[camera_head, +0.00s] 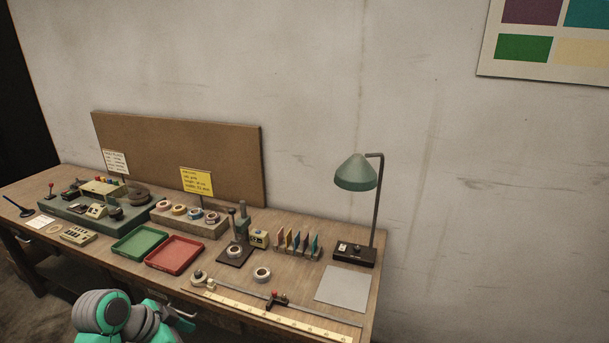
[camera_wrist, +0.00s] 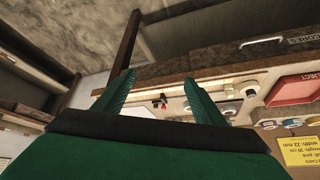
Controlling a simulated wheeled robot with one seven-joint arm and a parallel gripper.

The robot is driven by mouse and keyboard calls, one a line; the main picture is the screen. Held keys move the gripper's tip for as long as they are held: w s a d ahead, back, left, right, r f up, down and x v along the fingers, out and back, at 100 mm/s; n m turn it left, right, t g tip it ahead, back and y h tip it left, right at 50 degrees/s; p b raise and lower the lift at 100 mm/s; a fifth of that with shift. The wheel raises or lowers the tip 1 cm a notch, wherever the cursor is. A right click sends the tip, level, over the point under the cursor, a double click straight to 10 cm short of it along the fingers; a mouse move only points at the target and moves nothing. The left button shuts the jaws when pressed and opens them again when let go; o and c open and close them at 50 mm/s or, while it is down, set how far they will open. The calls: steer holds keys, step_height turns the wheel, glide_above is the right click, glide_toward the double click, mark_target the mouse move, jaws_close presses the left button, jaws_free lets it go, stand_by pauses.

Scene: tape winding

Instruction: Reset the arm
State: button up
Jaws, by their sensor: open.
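My gripper (camera_head: 180,317) is low in the head view, in front of the workbench's front edge, with my arm folded at the bottom left of centre. In the wrist view my gripper (camera_wrist: 160,78) shows two teal fingers spread apart with nothing between them. It is open and empty. The workbench (camera_head: 110,265) stands beyond it, and the gripper appears apart from everything on it.
A green tray (camera_head: 141,244) and a red tray (camera_head: 174,254) lie near the front edge. A long ruler (camera_head: 265,313), tape rolls (camera_head: 262,274), a lamp (camera_head: 356,173) and a grey sheet (camera_head: 343,288) are on the right. A yellow card (camera_head: 196,182) stands behind.

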steer(key=w+d+f+n+t+h, duration=0.1)
steer(key=w+d+f+n+t, duration=0.2)
steer(key=d, duration=0.6)
steer(key=w+d+f+t+h, duration=0.1)
steer(key=w+d+f+t, duration=0.2)
steer(key=d, duration=0.6)
steer(key=s+d+f+n+t+y, duration=0.25)
steer(key=s+d+f+n, duration=0.25)
steer(key=d+f+n, duration=0.45)
steer(key=s+d+f+y, duration=0.1)
steer(key=s+y, duration=0.1)
steer(key=s, duration=0.7)
steer(key=s+d+f+y, duration=0.2)
steer(key=s, duration=0.8)
steer(key=s+a+r+m+t, duration=0.1)
steer(key=s+r, duration=0.3)
steer(key=s, duration=0.5)
steer(key=s+a+r+m+t, duration=0.1)
steer(key=s+a+r+m, duration=0.1)
steer(key=s+r, duration=0.3)
steer(key=s+a, duration=0.1)
steer(key=s, duration=0.3)
steer(key=shift+r, duration=0.2)
